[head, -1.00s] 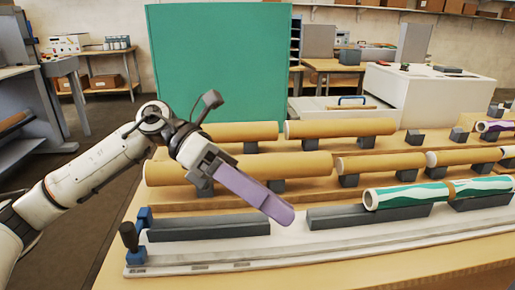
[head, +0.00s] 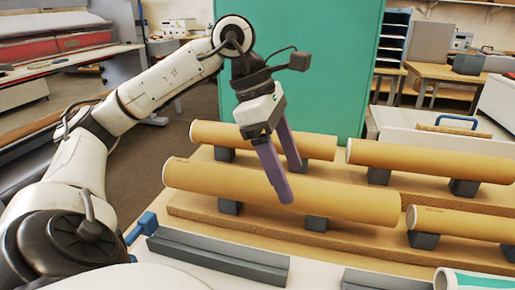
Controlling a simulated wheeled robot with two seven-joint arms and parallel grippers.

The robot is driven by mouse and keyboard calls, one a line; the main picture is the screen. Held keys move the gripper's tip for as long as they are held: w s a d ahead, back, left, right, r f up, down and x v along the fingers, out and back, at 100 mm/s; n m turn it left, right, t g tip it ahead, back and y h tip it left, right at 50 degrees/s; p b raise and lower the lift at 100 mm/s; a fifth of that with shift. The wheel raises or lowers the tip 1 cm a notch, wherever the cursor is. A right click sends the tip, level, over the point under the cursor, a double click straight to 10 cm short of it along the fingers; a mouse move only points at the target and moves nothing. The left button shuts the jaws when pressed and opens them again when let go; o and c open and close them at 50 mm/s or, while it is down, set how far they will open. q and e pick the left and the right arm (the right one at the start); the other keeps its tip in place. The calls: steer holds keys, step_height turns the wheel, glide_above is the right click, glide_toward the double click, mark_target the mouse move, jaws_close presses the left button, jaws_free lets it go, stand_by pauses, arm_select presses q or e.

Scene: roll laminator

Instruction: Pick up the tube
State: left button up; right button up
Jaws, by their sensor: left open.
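Several plain brown tubes lie on dark rests on a stepped wooden rack. The front left tube (head: 340,202) is long and lies below my left gripper (head: 289,184). The gripper points down with its two purple fingers apart and empty. The nearer finger overlaps the tube's front side in the picture; the other finger's tip shows at the tube's upper edge. I cannot tell whether they touch it. Behind are a back left tube (head: 310,146) and a back right tube (head: 440,161). A front right tube (head: 465,224) is cut by the picture's edge. My right gripper is not in view.
A dark grey bar (head: 215,256) lies on a white base in front of the rack, with a blue clamp (head: 140,228) at its left end. A green-and-white tube (head: 470,280) shows at bottom right. A tall green panel (head: 330,60) stands behind the rack.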

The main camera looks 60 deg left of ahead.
mark_target(293, 179)
arm_select(q)
steer(key=x, duration=0.4)
steer(key=shift+w+a, duration=0.1)
steer(key=shift+a, duration=0.05)
steer(key=shift+r, duration=0.1)
steer(key=c, duration=1.3)
